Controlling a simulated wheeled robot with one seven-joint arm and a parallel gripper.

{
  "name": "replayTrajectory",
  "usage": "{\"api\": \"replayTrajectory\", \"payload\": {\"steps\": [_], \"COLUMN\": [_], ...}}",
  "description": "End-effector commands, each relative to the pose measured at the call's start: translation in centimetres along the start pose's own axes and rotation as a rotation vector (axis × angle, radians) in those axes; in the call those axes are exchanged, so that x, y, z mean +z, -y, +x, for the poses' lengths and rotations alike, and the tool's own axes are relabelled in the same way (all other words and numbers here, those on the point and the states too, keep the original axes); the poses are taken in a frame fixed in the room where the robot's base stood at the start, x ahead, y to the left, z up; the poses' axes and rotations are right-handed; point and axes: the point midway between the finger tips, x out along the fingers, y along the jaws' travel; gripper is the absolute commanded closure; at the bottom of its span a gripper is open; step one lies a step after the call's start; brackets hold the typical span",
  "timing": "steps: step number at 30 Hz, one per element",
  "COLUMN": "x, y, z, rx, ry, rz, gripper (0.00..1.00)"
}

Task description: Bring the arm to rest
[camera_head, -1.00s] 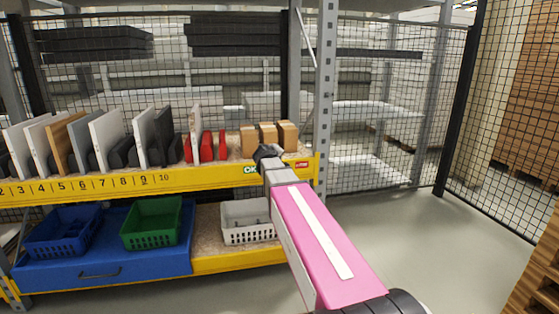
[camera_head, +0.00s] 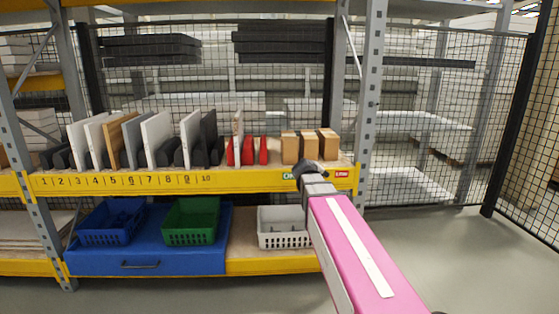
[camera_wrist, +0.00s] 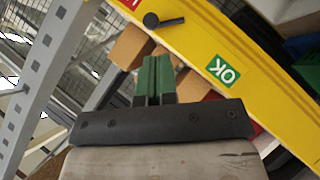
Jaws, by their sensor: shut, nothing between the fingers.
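My pink arm (camera_head: 355,255) reaches from the lower right toward the shelf in the head view. My gripper (camera_head: 306,168) is at its far end, in front of the right part of the yellow shelf edge, small and dark there. In the wrist view my gripper (camera_wrist: 155,75) shows its green fingers together, with nothing between them. Behind the fingers are brown boxes and the yellow shelf edge (camera_wrist: 215,45) with a green OK label (camera_wrist: 224,70). Whether the fingers touch the shelf cannot be told.
Upright panels (camera_head: 155,138) stand in numbered slots, with red holders (camera_head: 248,151) and brown boxes (camera_head: 308,146) to their right. Below are a blue bin (camera_head: 112,222), a green bin (camera_head: 190,222) and a white basket (camera_head: 283,228). A grey post (camera_head: 370,100) stands close right of my gripper. Open floor lies right.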

Motion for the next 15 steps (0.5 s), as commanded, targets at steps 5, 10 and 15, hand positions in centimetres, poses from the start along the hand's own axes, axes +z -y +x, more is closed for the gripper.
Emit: {"api": "replayTrajectory", "payload": {"steps": [5, 10, 15], "x": [7.5, 14.1, 20.1], "y": [5.7, 10.9, 15.9], "z": [0.3, -0.4, -2.4], "rx": [-0.157, -0.311, -0.468], "ry": [0.168, 0.333, 0.5], "rz": [0.089, 0.172, 0.248], "gripper": [1.0, 1.0, 1.0]}}
